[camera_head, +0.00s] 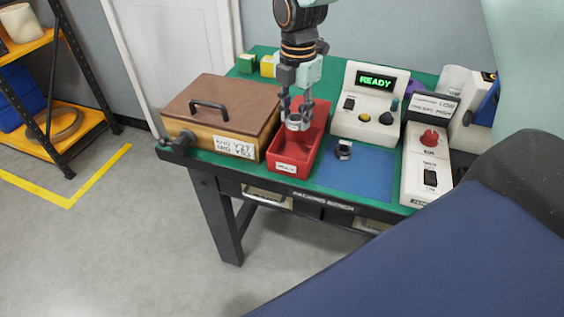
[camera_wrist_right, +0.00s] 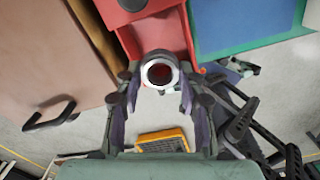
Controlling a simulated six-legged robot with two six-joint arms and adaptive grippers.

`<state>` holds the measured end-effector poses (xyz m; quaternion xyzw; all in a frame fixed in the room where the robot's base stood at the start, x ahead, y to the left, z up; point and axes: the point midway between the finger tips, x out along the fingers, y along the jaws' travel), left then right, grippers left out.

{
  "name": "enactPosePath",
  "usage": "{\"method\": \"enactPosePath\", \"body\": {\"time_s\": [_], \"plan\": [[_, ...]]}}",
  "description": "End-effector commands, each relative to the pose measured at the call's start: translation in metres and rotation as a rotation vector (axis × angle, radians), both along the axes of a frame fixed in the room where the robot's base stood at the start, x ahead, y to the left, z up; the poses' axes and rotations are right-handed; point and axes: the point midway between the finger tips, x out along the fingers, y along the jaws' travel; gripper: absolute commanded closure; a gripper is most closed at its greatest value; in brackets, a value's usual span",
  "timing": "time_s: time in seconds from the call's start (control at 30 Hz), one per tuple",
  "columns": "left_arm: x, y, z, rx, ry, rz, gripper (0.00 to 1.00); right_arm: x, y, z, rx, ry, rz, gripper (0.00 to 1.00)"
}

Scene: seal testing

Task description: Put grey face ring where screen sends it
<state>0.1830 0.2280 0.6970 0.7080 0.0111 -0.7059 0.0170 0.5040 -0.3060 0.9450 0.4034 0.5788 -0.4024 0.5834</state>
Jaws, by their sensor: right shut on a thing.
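My right gripper (camera_head: 299,112) hangs over the red bin and is shut on a grey face ring (camera_head: 294,126). In the right wrist view the ring (camera_wrist_right: 147,72) sits between the fingertips (camera_wrist_right: 159,78), its hole facing the camera with red showing through. The red bin (camera_head: 283,168), with a white label on its front, stands below the ring; its wall also shows in the right wrist view (camera_wrist_right: 190,45). The ring appears above the bin floor. The screen (camera_head: 375,80) on the white tester reads "READY" in green. My left gripper is not in view.
A brown-lidded wooden box (camera_head: 222,97) with a black handle stands left of the bin. A blue mat (camera_head: 362,172) lies to the right, with a small dark and silver part (camera_head: 344,149) at its left. A white control box (camera_head: 427,165) with a red knob stands farther right.

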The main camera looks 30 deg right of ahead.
Motion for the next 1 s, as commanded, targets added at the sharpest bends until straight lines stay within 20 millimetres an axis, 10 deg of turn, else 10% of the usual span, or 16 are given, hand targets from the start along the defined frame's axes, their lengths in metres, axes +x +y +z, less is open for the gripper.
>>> {"method": "enactPosePath", "body": {"time_s": [1.0], "plan": [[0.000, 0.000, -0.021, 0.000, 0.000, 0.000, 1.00, -0.001, -0.003, -0.101, 0.000, 0.005, -0.044, 0.98]]}}
